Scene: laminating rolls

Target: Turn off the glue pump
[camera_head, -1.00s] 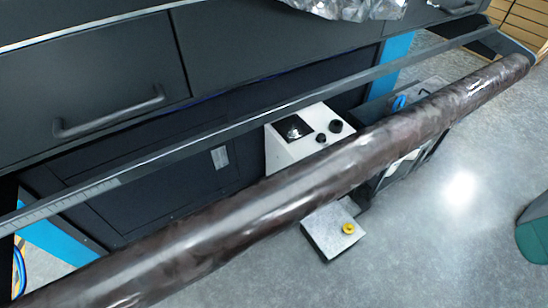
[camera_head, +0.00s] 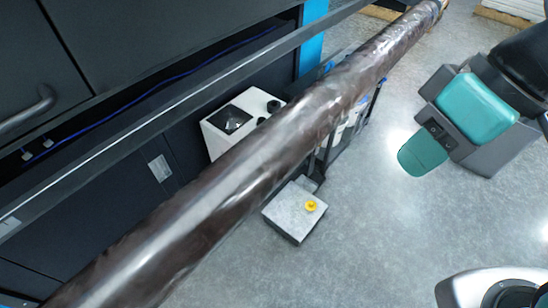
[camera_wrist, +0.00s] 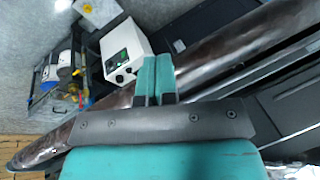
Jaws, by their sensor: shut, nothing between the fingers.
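A white control box (camera_head: 240,118) with a dark panel and black knobs stands behind the long brown roll, which hides its lower part. It also shows in the wrist view (camera_wrist: 124,45), with a small green display and dark knobs; I cannot tell the switch state. A grey box (camera_head: 283,211) with a yellow knob (camera_head: 311,206) sits low by the roll's near side. My gripper (camera_head: 408,166), with teal fingers, is to the right of the roll, apart from both boxes. In the wrist view my fingers (camera_wrist: 155,60) are shut together and empty.
The long brown roll (camera_head: 235,185) crosses diagonally between my gripper and the control box. A dark rail (camera_head: 200,95) runs behind it along the black machine. A cart with containers (camera_wrist: 60,75) stands beside the control box. Grey floor is open at right.

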